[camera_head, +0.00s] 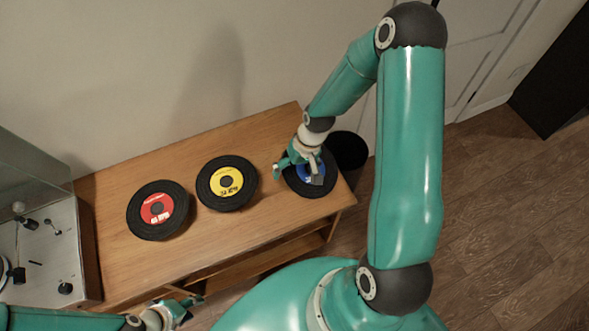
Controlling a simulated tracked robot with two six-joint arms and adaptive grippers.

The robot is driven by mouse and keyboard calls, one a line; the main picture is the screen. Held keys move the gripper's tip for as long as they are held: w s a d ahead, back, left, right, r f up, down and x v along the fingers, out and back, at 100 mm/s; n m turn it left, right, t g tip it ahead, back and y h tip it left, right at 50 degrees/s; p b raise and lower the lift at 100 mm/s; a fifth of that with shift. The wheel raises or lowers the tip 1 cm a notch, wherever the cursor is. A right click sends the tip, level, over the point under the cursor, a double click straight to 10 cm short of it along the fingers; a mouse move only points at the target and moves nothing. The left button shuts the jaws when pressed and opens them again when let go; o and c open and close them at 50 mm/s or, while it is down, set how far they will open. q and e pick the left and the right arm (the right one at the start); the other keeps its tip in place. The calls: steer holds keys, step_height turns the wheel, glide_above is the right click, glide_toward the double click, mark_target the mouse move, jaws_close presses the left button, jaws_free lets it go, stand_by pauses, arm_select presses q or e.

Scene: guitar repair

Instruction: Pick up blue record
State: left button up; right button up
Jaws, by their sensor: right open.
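The blue record (300,183) is a black disc with a blue label, lying near the right end of the wooden table. My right gripper (297,176) is open over it, with its fingers pointing down and apart. The gripper hides part of the label and the far edge of the disc. I cannot tell whether the fingers touch the record. My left gripper (186,309) is low at the bottom left, in front of the table and away from the records. Its fingers are too small and angled to tell whether they are open.
A yellow-label record (207,192) and a red-label record (139,222) lie to the left on the wooden table (262,225). A turntable (45,255) stands at the far left. A dark round bin (350,150) is behind the table's right end.

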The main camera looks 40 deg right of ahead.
steer(key=c, duration=1.2)
steer(key=shift+o, duration=0.2)
steer(key=shift+w, duration=0.6)
steer(key=shift+d, duration=0.1)
steer(key=o, duration=1.2)
steer(key=shift+w, duration=0.1)
steer(key=shift+c, duration=0.2)
steer(key=v, duration=1.2)
